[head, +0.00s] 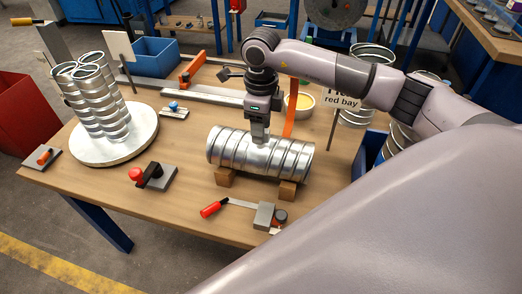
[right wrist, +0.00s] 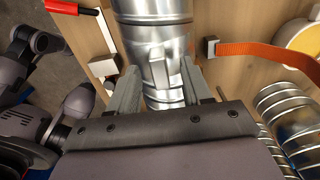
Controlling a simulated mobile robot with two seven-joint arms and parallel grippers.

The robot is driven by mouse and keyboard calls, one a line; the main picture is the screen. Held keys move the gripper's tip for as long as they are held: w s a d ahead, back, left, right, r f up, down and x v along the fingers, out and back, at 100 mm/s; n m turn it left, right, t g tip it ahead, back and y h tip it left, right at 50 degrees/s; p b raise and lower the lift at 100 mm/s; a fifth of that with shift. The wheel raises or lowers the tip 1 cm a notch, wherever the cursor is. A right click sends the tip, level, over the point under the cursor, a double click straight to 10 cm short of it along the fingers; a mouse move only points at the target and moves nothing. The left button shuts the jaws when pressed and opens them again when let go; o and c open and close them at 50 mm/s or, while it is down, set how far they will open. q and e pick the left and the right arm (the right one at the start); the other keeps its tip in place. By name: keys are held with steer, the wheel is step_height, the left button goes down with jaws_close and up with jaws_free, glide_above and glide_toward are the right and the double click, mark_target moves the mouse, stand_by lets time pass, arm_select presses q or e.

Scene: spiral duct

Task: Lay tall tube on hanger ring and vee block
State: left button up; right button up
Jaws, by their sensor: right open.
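A silver spiral tube (head: 232,152) lies on its side across two wooden blocks (head: 226,178) at the middle of the table. My right gripper (head: 262,140) points down at the top of this tube. In the right wrist view the open fingers (right wrist: 158,85) stand either side of a short raised stub (right wrist: 160,72) on the tube; contact is unclear. Several upright silver tubes (head: 98,105) stand bunched on a round pale plate (head: 125,152) at the left. I cannot pick out a hanger ring or a vee block for certain. My left gripper is not seen.
An orange strap (head: 290,118) and a yellow-lined bowl (head: 299,104) are behind. A "red bay" sign (head: 341,101) and more silver ducts (head: 372,55) stand right. A blue bin (head: 157,58) is at the back.

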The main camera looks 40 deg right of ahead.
jaws_close()
steer(key=shift+r, duration=0.1)
stand_by(1.2)
